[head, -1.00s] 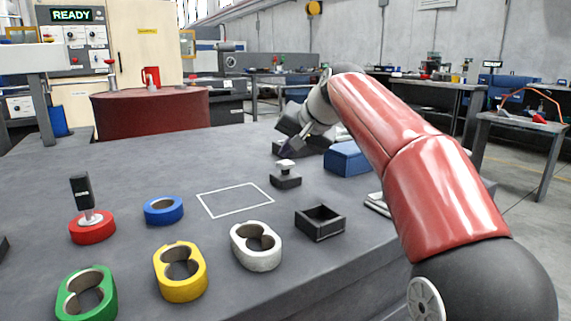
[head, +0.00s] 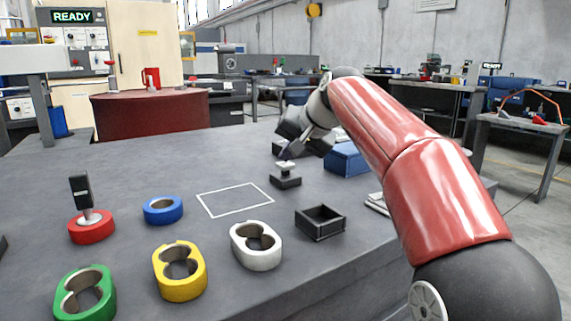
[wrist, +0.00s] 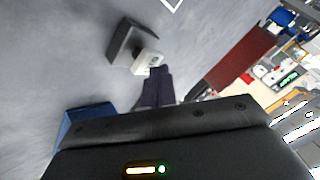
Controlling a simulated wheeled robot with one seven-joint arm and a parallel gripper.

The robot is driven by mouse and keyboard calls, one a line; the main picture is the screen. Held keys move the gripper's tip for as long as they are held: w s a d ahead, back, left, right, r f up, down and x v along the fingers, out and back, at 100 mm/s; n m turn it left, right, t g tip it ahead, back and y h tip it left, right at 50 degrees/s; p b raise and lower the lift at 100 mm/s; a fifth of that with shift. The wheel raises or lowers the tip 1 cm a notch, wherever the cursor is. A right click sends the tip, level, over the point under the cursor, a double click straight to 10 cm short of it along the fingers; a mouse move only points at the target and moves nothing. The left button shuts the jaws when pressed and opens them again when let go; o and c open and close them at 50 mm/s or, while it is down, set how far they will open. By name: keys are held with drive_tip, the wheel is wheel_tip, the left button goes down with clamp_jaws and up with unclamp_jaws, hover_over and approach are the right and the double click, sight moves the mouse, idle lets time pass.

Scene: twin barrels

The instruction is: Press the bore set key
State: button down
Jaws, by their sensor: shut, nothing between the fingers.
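My gripper (head: 287,155) is just above and behind the cap in the head view. In the wrist view my gripper (wrist: 158,71) is shut and empty, with the fingertips at the edge of the cap. I cannot tell whether they touch it.
A blue box (head: 347,159) stands to the right of the key. An open black tray (head: 320,223) and white (head: 240,252), yellow (head: 165,285), green (head: 70,303), blue (head: 163,210) and red (head: 92,231) rings are nearer. A dark-handled tool (head: 80,190) stands in the red ring.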

sight(289, 165)
drive_tip(key=shift+f, duration=0.25)
idle(0.3)
drive_tip(key=shift+r, duration=0.1)
drive_tip(key=shift+r+p, duration=0.85)
drive_tip(key=shift+p, duration=0.1)
wheel_tip(289, 165, up, 5)
drive_tip(key=p, duration=0.5)
drive_tip(key=shift+r, duration=0.15)
